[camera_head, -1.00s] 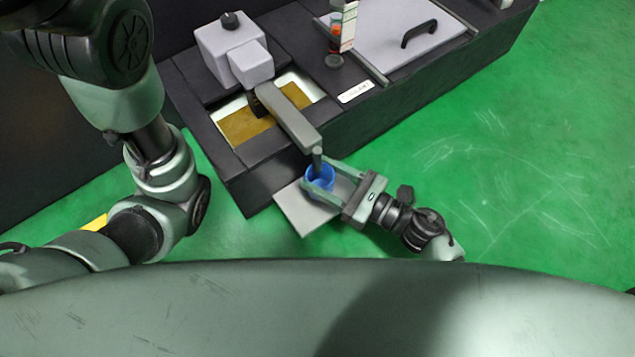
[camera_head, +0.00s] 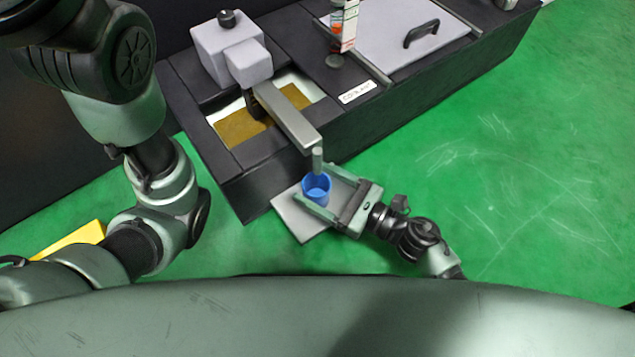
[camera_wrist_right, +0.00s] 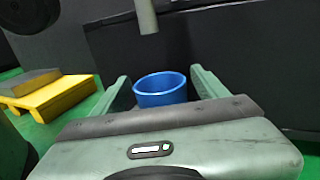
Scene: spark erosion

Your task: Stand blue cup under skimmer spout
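The blue cup (camera_head: 316,187) stands upright on a grey plate (camera_head: 287,212) at the front of the dark tank. The skimmer's grey arm (camera_head: 287,114) reaches out over the tank edge and ends in a downward spout (camera_head: 317,158) just above the cup in the head view. My right gripper (camera_head: 319,190) is open, its fingers either side of the cup with gaps showing. The right wrist view shows the cup (camera_wrist_right: 161,90) between the spread fingers, with the spout (camera_wrist_right: 147,16) above and slightly left. My left arm is at the left; its gripper is not visible.
The skimmer housing (camera_head: 232,50) sits on the tank beside brownish liquid (camera_head: 238,128). A lid with a black handle (camera_head: 421,34) and a red-and-white container (camera_head: 344,25) are farther back. A yellow item (camera_head: 80,238) lies left. Green floor is clear at right.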

